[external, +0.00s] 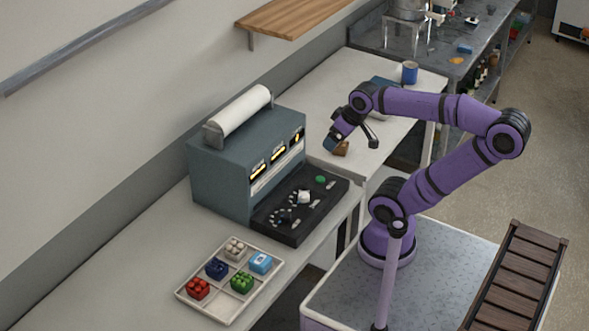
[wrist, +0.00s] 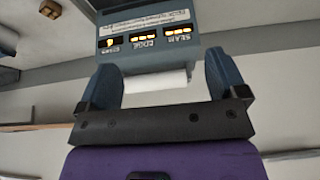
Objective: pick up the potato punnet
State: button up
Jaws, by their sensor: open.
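A small brown item (external: 341,149), too small to make out clearly but possibly the potato punnet, sits on the white counter to the right of the teal machine. My gripper (external: 331,144) is just beside it at its upper left in the external view; I cannot tell whether they touch. In the wrist view my gripper (wrist: 160,68) has its two blue-grey fingers spread wide, with no object held between them.
The teal machine (external: 226,173) with a white roll (external: 240,111) stands left of my gripper; it appears upside down in the wrist view (wrist: 150,22). A compartment tray (external: 238,309) holds several coloured punnets at lower left. A blue mug (external: 410,72) stands farther back.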

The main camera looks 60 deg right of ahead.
jog(key=shift+w, duration=0.1)
dwell(0.4)
jog(key=w+d+f+n+g+h, duration=0.1)
jog(key=w+d+f, duration=0.1)
jog(key=w+d, duration=0.6)
jog(key=n+y, duration=0.2)
send_near(342, 143)
jog(key=x, duration=0.6)
jog(key=shift+s+d, duration=0.1)
jog(key=shift+s, duration=0.05)
jog(key=shift+a+x, duration=0.1)
jog(key=shift+x, duration=1.25)
jog(key=shift+a+x, duration=0.15)
jog(key=shift+x, duration=1.2)
jog(key=c, duration=1.1)
